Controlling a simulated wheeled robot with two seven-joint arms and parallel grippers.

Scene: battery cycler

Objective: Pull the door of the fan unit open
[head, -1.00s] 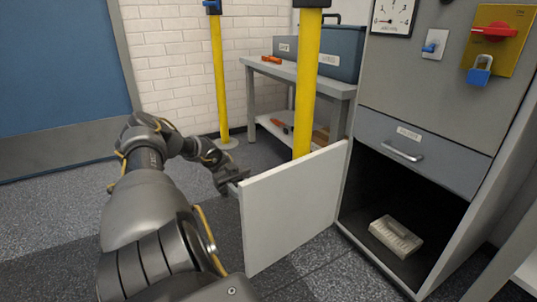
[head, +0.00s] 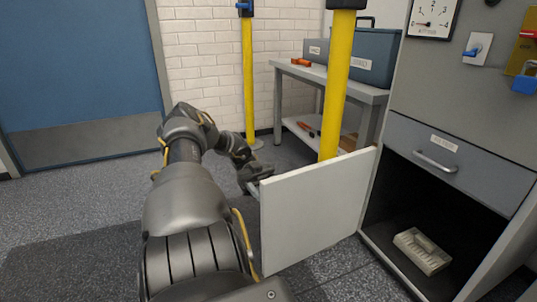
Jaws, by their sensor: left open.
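The white door (head: 315,212) of the grey fan unit (head: 460,95) stands swung wide open, hinged at its right edge beside the dark compartment. My left gripper (head: 257,183) is at the door's free left edge, near its top corner. It is open; its fingertips are partly hidden by the door, and I cannot tell whether they touch it. My right gripper is not in view.
A pale block (head: 422,250) lies inside the open compartment, below a closed drawer (head: 455,165). Yellow posts (head: 338,90) and a grey bench (head: 345,84) with a blue toolbox (head: 357,54) stand behind the door. Floor at left is clear.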

